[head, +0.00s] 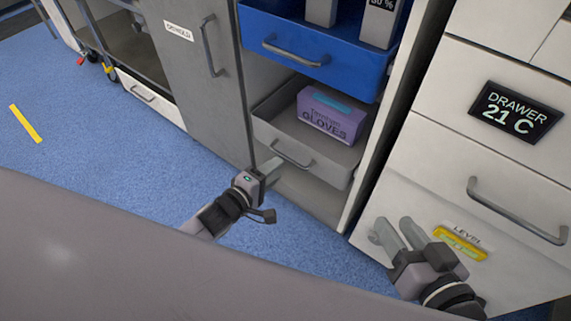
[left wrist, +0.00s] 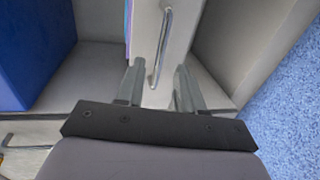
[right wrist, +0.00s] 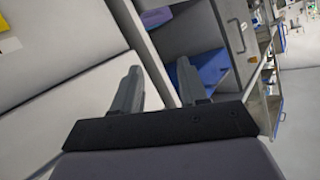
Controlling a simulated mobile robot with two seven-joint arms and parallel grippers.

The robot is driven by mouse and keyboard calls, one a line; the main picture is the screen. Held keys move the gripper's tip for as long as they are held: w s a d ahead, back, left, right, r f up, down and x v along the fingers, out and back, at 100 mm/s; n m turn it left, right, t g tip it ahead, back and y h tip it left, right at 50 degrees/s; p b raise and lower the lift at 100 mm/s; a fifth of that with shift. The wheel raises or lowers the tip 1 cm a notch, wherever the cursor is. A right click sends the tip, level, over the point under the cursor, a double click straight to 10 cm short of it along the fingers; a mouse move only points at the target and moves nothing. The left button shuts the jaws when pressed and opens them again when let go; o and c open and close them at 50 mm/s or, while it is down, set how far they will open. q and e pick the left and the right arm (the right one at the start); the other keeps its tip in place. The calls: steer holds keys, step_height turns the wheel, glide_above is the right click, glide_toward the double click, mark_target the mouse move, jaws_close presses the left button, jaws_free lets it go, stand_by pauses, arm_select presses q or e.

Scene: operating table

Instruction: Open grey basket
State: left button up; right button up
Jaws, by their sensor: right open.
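The grey basket (head: 270,131) is in the lower part of the open cabinet in the head view, with a purple gloves box (head: 332,116) inside. Its metal bar handle (head: 292,155) is on the front face. My left gripper (head: 274,190) is open just below and in front of that handle. In the left wrist view the handle (left wrist: 161,45) lies between and ahead of the two spread fingers (left wrist: 158,85); I see no grip on it. My right gripper (head: 393,235) is open and empty before the white drawer front; its fingers show apart in the right wrist view (right wrist: 160,80).
A blue basket (head: 310,62) with its own handle is directly above the grey one. A grey door (head: 195,70) is to the left. White drawers (head: 475,110) with a handle and display are to the right.

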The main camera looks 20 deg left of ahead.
arm_select(q)
steer(key=shift+b+x, duration=1)
steer(key=shift+x, duration=1.5)
arm_select(e)
steer(key=shift+s+d+n+t+h, duration=0.15)
steer(key=shift+d+n+t+h, duration=0.15)
steer(key=shift+d+t, duration=0.35)
arm_select(q)
steer(key=shift+c, duration=0.3)
arm_select(e)
steer(key=shift+d, duration=0.15)
arm_select(q)
jaws_close()
